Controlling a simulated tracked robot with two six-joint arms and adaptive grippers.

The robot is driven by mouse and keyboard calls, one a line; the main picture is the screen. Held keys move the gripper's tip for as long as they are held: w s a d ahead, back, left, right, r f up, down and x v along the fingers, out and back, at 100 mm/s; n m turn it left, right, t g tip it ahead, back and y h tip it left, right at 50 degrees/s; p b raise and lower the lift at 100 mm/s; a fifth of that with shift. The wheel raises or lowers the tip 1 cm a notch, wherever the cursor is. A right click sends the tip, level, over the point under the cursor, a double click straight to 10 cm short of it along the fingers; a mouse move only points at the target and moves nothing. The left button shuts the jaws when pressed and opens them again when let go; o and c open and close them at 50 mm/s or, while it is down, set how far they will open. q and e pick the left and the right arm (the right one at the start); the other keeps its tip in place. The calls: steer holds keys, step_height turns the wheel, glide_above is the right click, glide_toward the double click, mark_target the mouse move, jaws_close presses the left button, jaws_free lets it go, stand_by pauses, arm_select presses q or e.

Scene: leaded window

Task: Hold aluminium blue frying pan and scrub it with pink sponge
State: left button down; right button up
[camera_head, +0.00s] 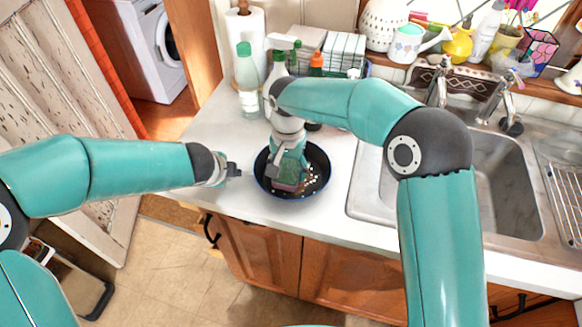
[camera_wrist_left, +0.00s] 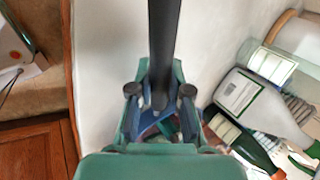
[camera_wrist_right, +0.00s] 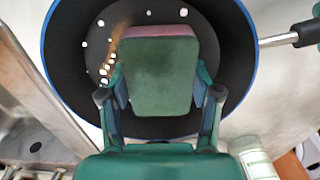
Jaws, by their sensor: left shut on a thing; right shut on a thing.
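The frying pan (camera_head: 318,165) rests on the counter, dark inside with a blue outer rim. In the right wrist view the pan (camera_wrist_right: 228,45) shows white specks and a brown smear inside. My left gripper (camera_head: 230,170) is shut on the pan's dark handle, left of the pan; the handle (camera_wrist_left: 163,40) runs between its fingers in the left wrist view. My right gripper (camera_head: 289,168) points down into the pan, shut on the sponge (camera_head: 286,186). The sponge (camera_wrist_right: 158,80) has a green upper face and a pink edge. Its underside is hidden, so I cannot tell whether it touches the pan.
Bottles, including a green-capped one (camera_head: 247,80), and a paper towel roll (camera_head: 246,35) stand behind the pan. The steel sink (camera_head: 500,175) lies to the right. The counter's front edge runs close in front of the pan. Bare counter (camera_head: 215,125) lies at back left.

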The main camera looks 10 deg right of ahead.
arm_select(q)
steer(key=shift+f, duration=0.1)
arm_select(e)
steer(key=shift+d, duration=0.95)
steer(key=shift+a, duration=1)
steer(key=shift+d, duration=1.1)
steer(key=shift+a, duration=0.55)
steer(key=shift+s, duration=0.5)
steer(key=shift+w+f, duration=0.1)
steer(key=shift+w, duration=0.95)
steer(key=shift+s, duration=1.05)
steer(key=shift+w, duration=1.05)
steer(key=shift+s, duration=0.55)
